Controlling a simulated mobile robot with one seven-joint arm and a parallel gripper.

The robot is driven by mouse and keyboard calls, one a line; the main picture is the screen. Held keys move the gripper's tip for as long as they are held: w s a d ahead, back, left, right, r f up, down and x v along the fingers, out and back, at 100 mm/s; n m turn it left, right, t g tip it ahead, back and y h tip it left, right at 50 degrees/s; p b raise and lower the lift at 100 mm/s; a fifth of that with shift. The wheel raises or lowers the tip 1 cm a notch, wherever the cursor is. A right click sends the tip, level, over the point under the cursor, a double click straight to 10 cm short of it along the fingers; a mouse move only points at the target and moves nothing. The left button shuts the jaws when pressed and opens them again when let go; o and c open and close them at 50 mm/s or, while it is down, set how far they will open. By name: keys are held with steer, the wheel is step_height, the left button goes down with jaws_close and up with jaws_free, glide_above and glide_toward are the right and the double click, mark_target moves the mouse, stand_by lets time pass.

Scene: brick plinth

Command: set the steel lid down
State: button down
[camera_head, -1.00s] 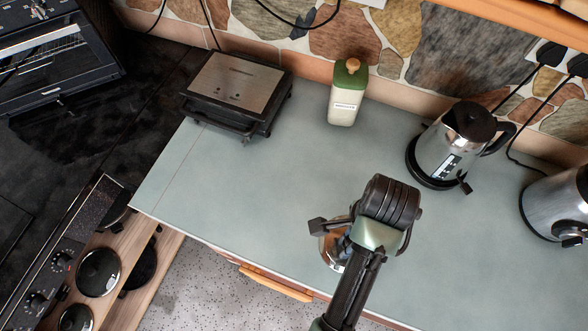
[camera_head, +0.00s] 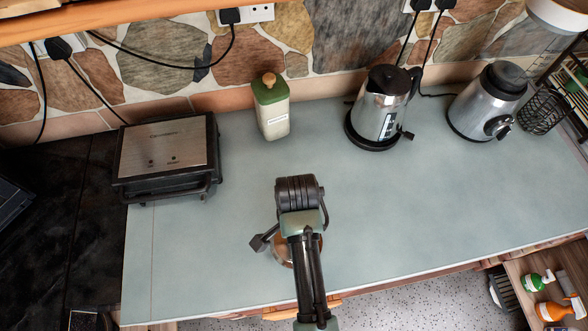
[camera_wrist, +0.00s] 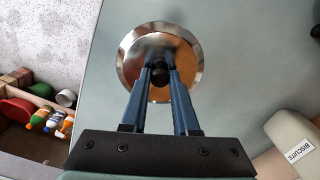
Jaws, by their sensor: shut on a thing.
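The steel lid (camera_wrist: 187,58) is round and shiny, with a dark knob at its centre. In the wrist view my gripper (camera_wrist: 160,75) is shut on the knob, with one blue finger on each side. The lid is over the grey-green counter (camera_head: 400,210), near its front edge. In the head view a small part of the lid (camera_head: 279,252) shows beside my wrist, which hides the rest and the fingertips. I cannot tell whether the lid touches the counter or hangs just above it.
A black and steel grill (camera_head: 165,150) stands at the counter's left. A green-topped biscuits jar (camera_head: 271,110), a kettle (camera_head: 382,108) and a steel appliance (camera_head: 487,105) stand along the back. An open drawer (camera_head: 545,285) with bottles is at lower right. The middle counter is clear.

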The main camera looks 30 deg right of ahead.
steer(key=shift+f, duration=2.2)
steer(key=c, duration=0.7)
jaws_free()
steer(key=shift+f, duration=0.1)
step_height(320, 180, up, 12)
steer(key=shift+a+r, duration=0.1)
steer(key=shift+r, duration=0.05)
